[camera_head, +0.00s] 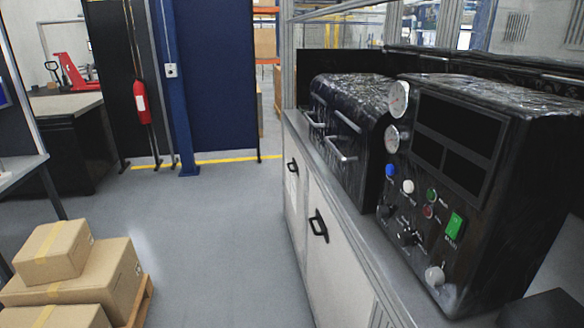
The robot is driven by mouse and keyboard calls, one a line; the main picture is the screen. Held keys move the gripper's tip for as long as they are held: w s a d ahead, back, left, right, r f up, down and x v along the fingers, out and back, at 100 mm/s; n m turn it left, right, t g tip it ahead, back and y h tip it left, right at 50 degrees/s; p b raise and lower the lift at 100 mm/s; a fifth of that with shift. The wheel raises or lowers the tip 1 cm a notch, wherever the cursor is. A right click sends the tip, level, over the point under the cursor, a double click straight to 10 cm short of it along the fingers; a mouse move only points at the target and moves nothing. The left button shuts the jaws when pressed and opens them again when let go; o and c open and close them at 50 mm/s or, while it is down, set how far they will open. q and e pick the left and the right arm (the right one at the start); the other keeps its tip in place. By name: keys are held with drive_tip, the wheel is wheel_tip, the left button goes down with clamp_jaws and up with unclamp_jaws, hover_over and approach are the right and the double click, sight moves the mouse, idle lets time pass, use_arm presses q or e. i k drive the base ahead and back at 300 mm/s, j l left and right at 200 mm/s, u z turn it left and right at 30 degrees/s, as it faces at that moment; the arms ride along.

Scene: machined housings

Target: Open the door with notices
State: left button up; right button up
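A bench cabinet (375,300) runs along the right side, with pale doors facing the aisle. The far door (297,211) has a black handle (292,166), and what look like pale sheets show faintly on it at a steep angle; I cannot read them. The nearer door (335,270) has a larger black handle (319,226) and looks plain. Both doors appear shut. Neither of my grippers can be made out in the view.
A black control box (475,180) with gauges and a black machine with metal handles (345,120) stand on the bench. Stacked cardboard boxes (85,275) stand at lower left. The grey floor (220,240) between is clear. A blue post (178,100) stands ahead.

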sight(294, 163)
drive_tip(key=i+j+u, duration=0.1)
drive_tip(key=i+j, duration=0.3)
drive_tip(key=i+j+u, duration=0.1)
drive_tip(key=i+j, duration=0.25)
drive_tip(key=i, duration=0.25)
drive_tip(key=i+j+u, duration=0.1)
drive_tip(key=i+j, duration=0.2)
drive_tip(key=i, duration=0.2)
